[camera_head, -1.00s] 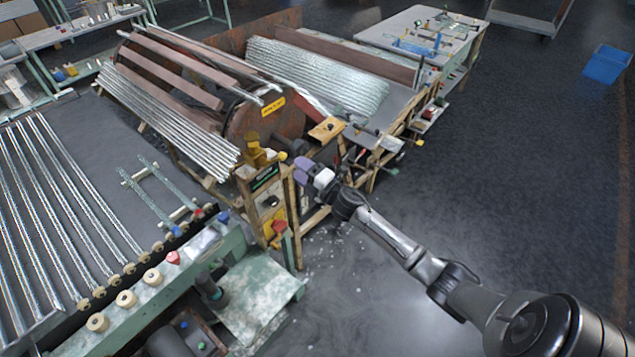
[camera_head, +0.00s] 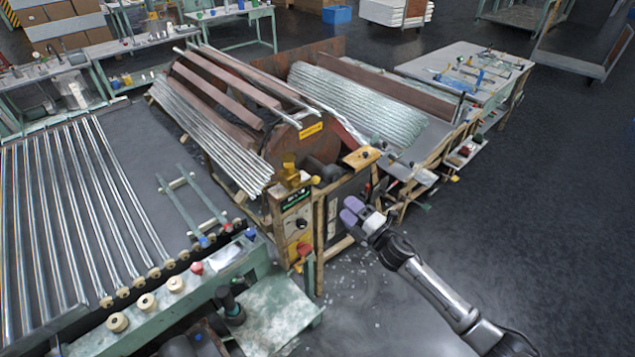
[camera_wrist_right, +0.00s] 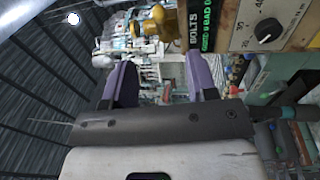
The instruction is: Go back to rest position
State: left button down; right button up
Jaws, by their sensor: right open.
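My right gripper (camera_head: 352,210) is in the middle of the head view, on an arm coming in from the lower right. Its purple fingers point toward the upright control panel (camera_head: 297,222) and stand a little to its right. In the right wrist view the two purple fingers (camera_wrist_right: 160,85) are apart with nothing held between them. The panel's face with a black dial (camera_wrist_right: 265,30) and green lettering fills the upper right there, beside the yellow part (camera_wrist_right: 170,20). My left gripper does not show.
A machine with a rusty drum (camera_head: 290,145) and bundles of glass tubes (camera_head: 355,100) stands behind the panel. A tube rack (camera_head: 150,205) is at left. A cluttered table (camera_head: 430,65) is at upper right. Dark floor (camera_head: 520,200) lies open at right.

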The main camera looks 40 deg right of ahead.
jog(key=s+d+f+m+g+h, duration=0.25)
jog(key=d+m+g+h, duration=0.55)
jog(key=m, duration=0.5)
jog(key=s+a+f+m+g+y, duration=0.1)
jog(key=s+a+f+g+y, duration=0.2)
jog(key=s+a, duration=0.85)
jog(key=s+a+f+m+g+y, duration=0.3)
jog(key=s+a, duration=0.4)
jog(key=a, duration=0.9)
jog(key=s+a+f+g+y, duration=0.2)
jog(key=s+a+f, duration=0.2)
jog(key=s, duration=0.6)
notch_tip(320, 180, up, 18)
jog(key=p, duration=1.8)
jog(key=shift+w+r+n, duration=0.15)
jog(key=shift+w+n, duration=0.15)
jog(key=shift+n, duration=0.1)
